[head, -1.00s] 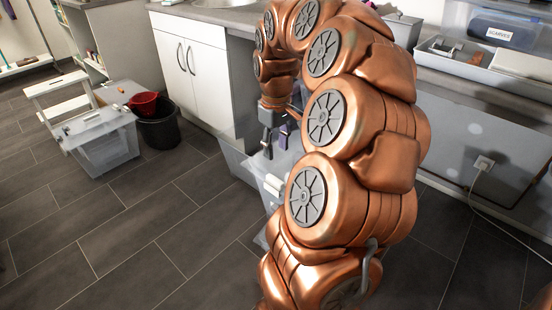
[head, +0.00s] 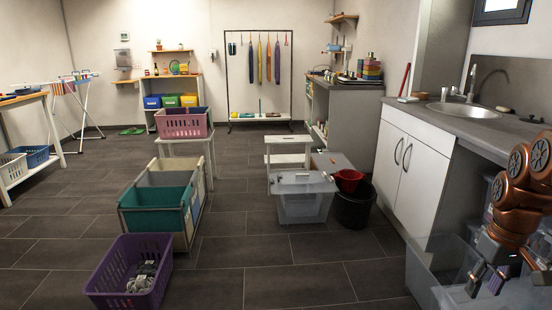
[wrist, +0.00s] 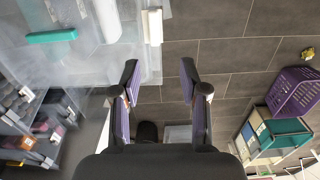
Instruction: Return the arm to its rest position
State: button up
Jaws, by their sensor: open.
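My copper-coloured arm (head: 520,190) is folded at the right edge of the head view. My gripper (head: 488,280) hangs low there, in front of a clear plastic bin (head: 440,272). In the wrist view my gripper (wrist: 159,76) has its two purple-padded fingers spread apart, with nothing between them but floor beyond. The upper part of my arm is cut off by the picture edge in the head view.
A white cabinet with a sink (head: 470,112) stands left of my arm. A black bucket (head: 355,205) and lidded clear box (head: 303,198) stand near it. A purple basket (head: 110,295) and fabric hamper (head: 150,215) are at left. Floor between is clear.

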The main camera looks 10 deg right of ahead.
jog(key=s+a+r+n+p, duration=0.1)
jog(key=s+a+r+p, duration=0.1)
jog(key=a+r+p, duration=0.55)
jog(key=s+a+r+n+p, duration=0.1)
jog(key=a+r+p, duration=0.3)
jog(key=a, duration=0.6)
jog(key=s+a+r+g+p, duration=0.1)
jog(key=s+a+r+p, duration=0.3)
jog(key=s+p, duration=0.3)
jog(key=s+a+r+m+p, duration=0.1)
jog(key=s+a+r+p, duration=0.3)
jog(key=s+a+p, duration=0.3)
jog(key=shift+s+r+g, duration=0.15)
jog(key=shift+s+g, duration=0.05)
jog(key=shift+g, duration=0.2)
